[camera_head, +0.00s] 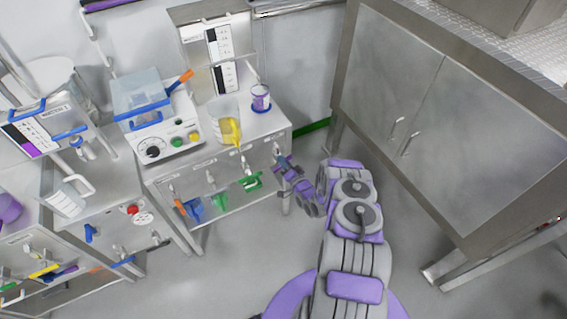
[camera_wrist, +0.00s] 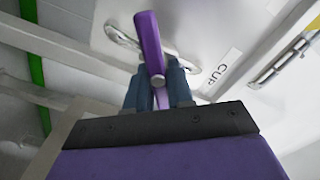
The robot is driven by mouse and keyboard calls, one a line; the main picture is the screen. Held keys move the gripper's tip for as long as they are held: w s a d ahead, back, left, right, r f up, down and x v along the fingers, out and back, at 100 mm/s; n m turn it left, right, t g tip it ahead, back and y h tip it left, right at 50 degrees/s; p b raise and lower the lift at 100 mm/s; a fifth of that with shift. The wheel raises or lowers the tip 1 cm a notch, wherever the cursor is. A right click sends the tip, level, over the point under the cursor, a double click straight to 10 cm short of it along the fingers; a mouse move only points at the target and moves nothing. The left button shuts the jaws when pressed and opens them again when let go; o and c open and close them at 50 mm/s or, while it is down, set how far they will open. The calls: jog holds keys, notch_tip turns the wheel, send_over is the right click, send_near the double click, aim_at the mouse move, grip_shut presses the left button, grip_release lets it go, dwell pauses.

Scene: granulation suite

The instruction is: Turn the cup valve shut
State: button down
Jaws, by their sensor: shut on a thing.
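The cup valve shows in the wrist view as a purple lever handle (camera_wrist: 150,42) on a metal fitting, beside a label reading CUP (camera_wrist: 223,68). The lever's long end points toward the top of that picture, slightly left. My gripper (camera_wrist: 158,82) is shut on the lever near its lower end, with one finger on each side. In the head view my gripper (camera_head: 284,166) is at the right front corner of the bench (camera_head: 215,168); the lever is hard to tell apart from my purple wrist there.
Several other valves with orange, blue and green handles (camera_head: 250,181) line the bench front, left of my gripper. A large steel cabinet (camera_head: 435,110) is at right; grey floor lies between.

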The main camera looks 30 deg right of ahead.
jog(key=m, duration=0.3)
jog(key=shift+s+d+f+m, duration=0.1)
jog(key=shift+d+f+m, duration=0.1)
jog(key=shift+f+m, duration=0.1)
jog(key=shift+f+m+b, duration=0.15)
jog(key=shift+m+b, duration=0.3)
jog(key=shift+m, duration=1.35)
jog(key=c, duration=1)
grip_release()
jog(key=shift+d, duration=0.15)
jog(key=s+p, duration=0.3)
jog(key=s, duration=1.4)
jog(key=shift+s+d+p, duration=0.15)
jog(key=shift+d+p, duration=0.15)
jog(key=shift+p, duration=0.1)
